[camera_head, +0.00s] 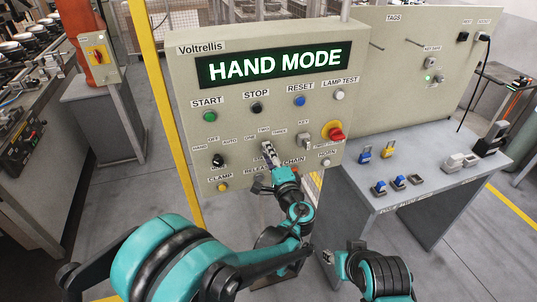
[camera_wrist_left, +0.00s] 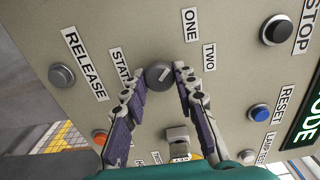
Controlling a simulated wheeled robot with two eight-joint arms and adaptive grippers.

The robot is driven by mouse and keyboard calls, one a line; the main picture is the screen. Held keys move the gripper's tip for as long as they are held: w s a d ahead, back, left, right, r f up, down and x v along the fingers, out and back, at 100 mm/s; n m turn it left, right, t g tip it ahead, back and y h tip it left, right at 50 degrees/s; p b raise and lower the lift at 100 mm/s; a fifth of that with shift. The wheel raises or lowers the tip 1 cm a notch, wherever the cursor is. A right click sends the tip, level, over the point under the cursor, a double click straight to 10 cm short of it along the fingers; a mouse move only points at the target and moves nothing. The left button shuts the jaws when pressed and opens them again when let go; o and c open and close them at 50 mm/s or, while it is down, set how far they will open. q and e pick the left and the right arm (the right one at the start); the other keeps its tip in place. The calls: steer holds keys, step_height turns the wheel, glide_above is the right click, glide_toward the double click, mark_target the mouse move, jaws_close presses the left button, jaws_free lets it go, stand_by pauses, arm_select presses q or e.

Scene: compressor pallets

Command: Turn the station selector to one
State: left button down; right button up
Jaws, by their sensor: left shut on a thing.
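The station selector (camera_wrist_left: 158,74) is a round dark grey knob on the panel, in the left wrist view. A pale line on its face slants up to the right; I cannot tell which position it marks. The labels ONE (camera_wrist_left: 192,24) and TWO (camera_wrist_left: 209,57) are beside it. My left gripper (camera_wrist_left: 160,76) has its fingers on both sides of the knob, shut on it. In the head view my left gripper (camera_head: 268,152) reaches the panel's lower middle and hides the selector. My right gripper (camera_head: 330,258) is low, away from the panel; its jaw state is unclear.
The panel (camera_head: 185,75) reads HAND MODE. Close to the selector are the HAND/OFF/AUTO knob (camera_head: 218,160), the KEY switch (camera_head: 293,144) and a red emergency button (camera_head: 336,133). A grey table (camera_head: 430,200) with padlocks stands at right. A yellow post (camera_head: 163,110) is left of the panel.

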arm_select(q)
steer(key=c, duration=1.2)
jaws_free()
steer(key=shift+o, duration=0.2)
steer(key=v, duration=0.7)
steer(key=shift+s, duration=0.25)
